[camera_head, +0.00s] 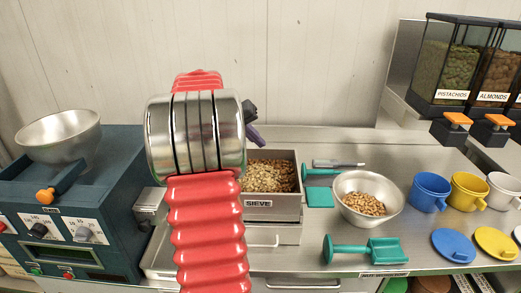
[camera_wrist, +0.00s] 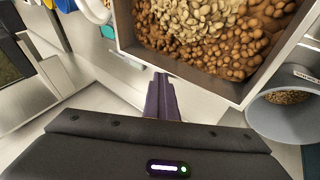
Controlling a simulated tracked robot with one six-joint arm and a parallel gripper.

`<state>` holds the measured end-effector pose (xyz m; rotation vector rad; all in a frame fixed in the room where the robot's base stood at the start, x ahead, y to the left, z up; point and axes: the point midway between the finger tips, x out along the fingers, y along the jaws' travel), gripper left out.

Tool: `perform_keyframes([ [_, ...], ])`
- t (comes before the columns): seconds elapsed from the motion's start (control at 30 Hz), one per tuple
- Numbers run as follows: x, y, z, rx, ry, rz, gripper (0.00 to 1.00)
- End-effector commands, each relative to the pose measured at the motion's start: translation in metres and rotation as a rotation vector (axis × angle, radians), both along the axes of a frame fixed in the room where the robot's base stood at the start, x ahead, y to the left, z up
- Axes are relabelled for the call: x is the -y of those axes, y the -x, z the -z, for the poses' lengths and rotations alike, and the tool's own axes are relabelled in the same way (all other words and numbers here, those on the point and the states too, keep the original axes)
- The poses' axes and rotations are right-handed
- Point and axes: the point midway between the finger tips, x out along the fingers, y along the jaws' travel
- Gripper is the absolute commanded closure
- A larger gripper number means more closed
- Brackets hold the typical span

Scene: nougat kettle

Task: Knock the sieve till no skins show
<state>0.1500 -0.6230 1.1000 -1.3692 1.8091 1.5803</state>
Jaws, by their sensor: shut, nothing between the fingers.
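The sieve (camera_head: 293,207) is a square grey box labelled SIEVE on the counter, right of my arm. It holds a mix of pale nuts and brown ones; I cannot tell loose skins from nuts. In the wrist view the sieve's near wall (camera_wrist: 185,72) crosses the upper middle, and its contents run off the top edge. My gripper (camera_wrist: 161,84) has purple fingers, shut together with nothing between them, pointing at the outside of that wall. Whether they touch it I cannot tell. In the head view my gripper (camera_head: 257,138) is mostly hidden behind my arm at the sieve's back left.
A steel bowl of nuts (camera_head: 368,202) and teal scoops (camera_head: 362,249) lie right of the sieve, with coloured cups (camera_head: 430,193) beyond. A dark blue machine with a steel pan (camera_head: 60,135) stands left. A grey container (camera_wrist: 285,122) with brown contents is close to the sieve.

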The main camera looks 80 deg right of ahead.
Motion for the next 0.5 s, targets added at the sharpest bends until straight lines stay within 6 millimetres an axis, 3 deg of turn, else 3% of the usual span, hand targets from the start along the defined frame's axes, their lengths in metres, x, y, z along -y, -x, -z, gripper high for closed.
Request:
perform_keyframes([
  [0.07, -0.001, 0.001, 0.004, -0.003, -0.013, 0.004, 1.00],
  [0.5, 0.007, -0.002, -0.031, 0.000, -0.003, 0.002, 1.00],
])
